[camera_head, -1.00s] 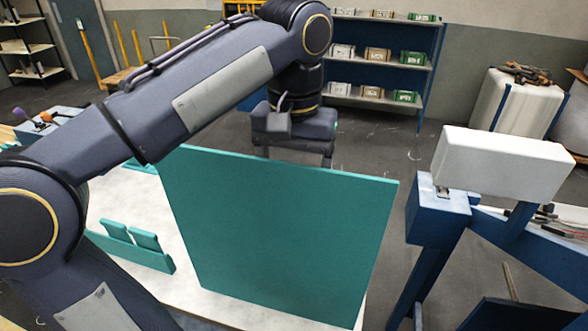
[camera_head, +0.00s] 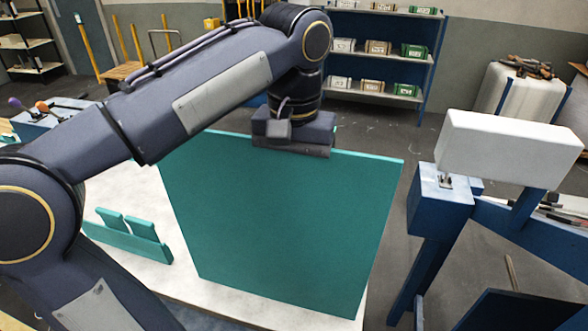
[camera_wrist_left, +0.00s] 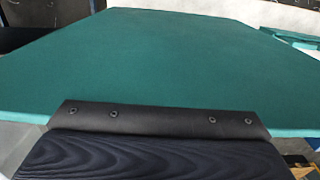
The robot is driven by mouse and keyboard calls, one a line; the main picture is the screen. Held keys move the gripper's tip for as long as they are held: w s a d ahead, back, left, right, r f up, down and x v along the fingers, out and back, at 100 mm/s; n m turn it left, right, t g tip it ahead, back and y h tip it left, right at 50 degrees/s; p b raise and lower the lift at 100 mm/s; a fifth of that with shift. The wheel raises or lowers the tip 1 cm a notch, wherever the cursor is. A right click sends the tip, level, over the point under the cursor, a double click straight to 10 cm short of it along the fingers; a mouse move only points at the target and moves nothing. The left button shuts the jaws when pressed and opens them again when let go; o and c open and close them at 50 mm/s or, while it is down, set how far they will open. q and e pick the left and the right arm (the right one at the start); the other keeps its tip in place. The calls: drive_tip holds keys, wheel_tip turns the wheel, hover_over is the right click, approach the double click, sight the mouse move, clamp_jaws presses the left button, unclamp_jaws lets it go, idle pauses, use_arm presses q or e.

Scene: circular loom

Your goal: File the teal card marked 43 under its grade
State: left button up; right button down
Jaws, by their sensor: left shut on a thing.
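A large, flat teal panel (camera_head: 285,225) stands on a pale tabletop and slants a little. It bears no visible number, so I cannot tell whether it is the card marked 43. My left gripper (camera_head: 292,148) is at the panel's top edge, shut on it from above. In the left wrist view a dark finger (camera_wrist_left: 165,118) lies across the near edge of the panel (camera_wrist_left: 170,60). The far finger is hidden. Two small teal upright pieces (camera_head: 142,228) stand in a teal holder (camera_head: 125,243) to the left. My right gripper is out of view.
A white block (camera_head: 510,148) sits on a blue frame (camera_head: 440,205) to the right of the panel. A blue shelf rack (camera_head: 430,70) with small boxes stands at the back.

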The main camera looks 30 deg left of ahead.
use_arm(q)
drive_tip(key=shift+f, duration=0.35)
drive_tip(key=o, duration=1.1)
drive_tip(key=shift+r, duration=0.15)
wheel_tip(320, 180, up, 8)
drive_tip(key=shift+f+p, duration=0.1)
drive_tip(key=shift+p, duration=0.95)
